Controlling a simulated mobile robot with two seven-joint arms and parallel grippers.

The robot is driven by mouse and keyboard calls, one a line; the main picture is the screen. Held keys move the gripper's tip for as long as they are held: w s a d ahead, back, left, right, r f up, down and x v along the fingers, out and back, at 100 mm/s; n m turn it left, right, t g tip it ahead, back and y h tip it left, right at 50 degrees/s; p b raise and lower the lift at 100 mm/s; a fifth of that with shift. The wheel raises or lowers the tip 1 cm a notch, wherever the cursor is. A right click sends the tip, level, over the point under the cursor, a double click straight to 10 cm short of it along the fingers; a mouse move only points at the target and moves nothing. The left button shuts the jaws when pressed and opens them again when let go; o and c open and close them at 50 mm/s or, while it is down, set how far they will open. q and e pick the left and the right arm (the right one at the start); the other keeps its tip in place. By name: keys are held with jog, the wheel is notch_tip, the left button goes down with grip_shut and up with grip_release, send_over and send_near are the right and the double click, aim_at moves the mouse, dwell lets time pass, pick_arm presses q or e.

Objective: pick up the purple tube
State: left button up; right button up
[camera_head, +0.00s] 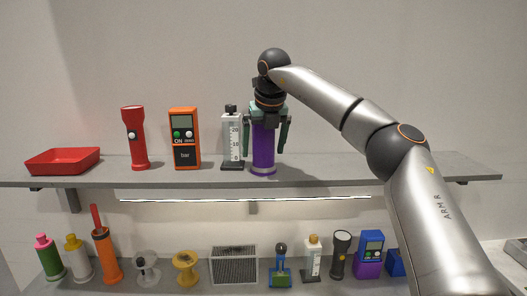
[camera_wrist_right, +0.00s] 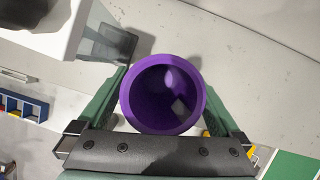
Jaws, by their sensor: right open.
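In the right wrist view I look down into the tube's open round mouth (camera_wrist_right: 162,95), which lies between the two fingers of the gripper (camera_wrist_right: 165,105). The jaws are open around the tube. My left gripper is in neither view.
Close left of the tube stands a white graduated bottle (camera_head: 231,138). Farther left are an orange meter (camera_head: 185,138), a red flashlight (camera_head: 135,138) and a red tray (camera_head: 62,161). The upper shelf (camera_head: 390,171) is clear to the right. Several items fill the lower shelf.

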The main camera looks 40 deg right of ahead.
grip_shut()
dwell(0.8)
jog(key=shift+r, duration=0.2)
jog(key=shift+r, duration=0.65)
jog(key=v, duration=0.2)
jog(key=a+b+v, duration=0.1)
jog(key=v, duration=0.2)
jog(key=s+v, duration=0.1)
jog(key=v, duration=0.2)
jog(key=shift+a+f+b, duration=0.15)
jog(key=shift+f+b, duration=0.15)
jog(key=s+a+r+b, duration=0.2)
jog(key=s+a+r, duration=0.2)
jog(key=s, duration=0.4)
jog(key=shift+a+r, duration=0.3)
jog(key=shift+a, duration=0.35)
